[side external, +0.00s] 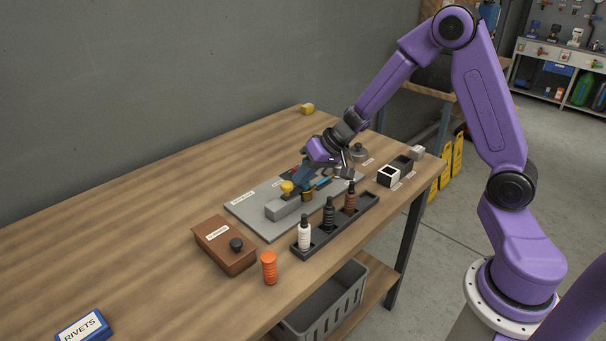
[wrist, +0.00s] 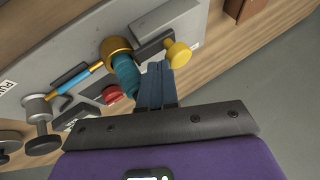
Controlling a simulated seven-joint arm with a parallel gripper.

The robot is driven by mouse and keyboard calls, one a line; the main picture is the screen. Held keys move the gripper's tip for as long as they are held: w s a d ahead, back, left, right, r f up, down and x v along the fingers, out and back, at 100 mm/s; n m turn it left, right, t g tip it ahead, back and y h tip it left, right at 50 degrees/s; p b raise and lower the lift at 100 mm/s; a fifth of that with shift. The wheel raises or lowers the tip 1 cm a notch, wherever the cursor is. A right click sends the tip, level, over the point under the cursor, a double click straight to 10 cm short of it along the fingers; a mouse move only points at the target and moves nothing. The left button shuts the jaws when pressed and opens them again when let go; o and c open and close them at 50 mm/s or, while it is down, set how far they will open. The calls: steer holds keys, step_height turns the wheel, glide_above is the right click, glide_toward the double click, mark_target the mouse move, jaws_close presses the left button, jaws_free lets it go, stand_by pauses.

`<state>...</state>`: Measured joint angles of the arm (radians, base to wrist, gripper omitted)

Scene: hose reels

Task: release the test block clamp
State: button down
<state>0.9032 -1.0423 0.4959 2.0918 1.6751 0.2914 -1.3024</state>
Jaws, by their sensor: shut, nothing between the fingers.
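A grey plate (side external: 246,210) on the bench carries the fittings. On it, a yellow knob (side external: 287,187) tops a grey block (side external: 282,210); in the wrist view the knob (wrist: 179,54) is joined to a grey block (wrist: 168,17). Beside it are a gold collar (wrist: 115,48) with a teal ribbed piece (wrist: 127,75), a blue rod (wrist: 75,83) and a red knob (wrist: 111,94). I cannot tell which part is the clamp. My gripper (wrist: 156,68) is shut and empty, its blue fingertips close beside the yellow knob and the teal piece. Contact is unclear.
A black rack (side external: 340,218) with several bottles stands in front of the plate. A brown box (side external: 223,245) with a black knob and an orange ribbed piece (side external: 269,268) are left of it. Small blocks (side external: 388,177) sit right. The bench's left half is mostly clear.

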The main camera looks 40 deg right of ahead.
mark_target(286, 186)
steer(key=shift+a, duration=1.85)
steer(key=v, duration=1)
steer(key=shift+d, duration=0.15)
steer(key=s+a+n+g+y, duration=0.1)
steer(key=s+a+n+g, duration=0.4)
steer(key=s+a, duration=0.6)
steer(key=s+d+n+h, duration=0.2)
steer(key=s+d+n, duration=0.1)
steer(key=s, duration=0.6)
steer(key=s+d+n+h, duration=0.3)
steer(key=s+n, duration=0.3)
steer(key=s, duration=0.3)
steer(key=shift+d+g, duration=0.3)
steer(key=shift+g, duration=0.1)
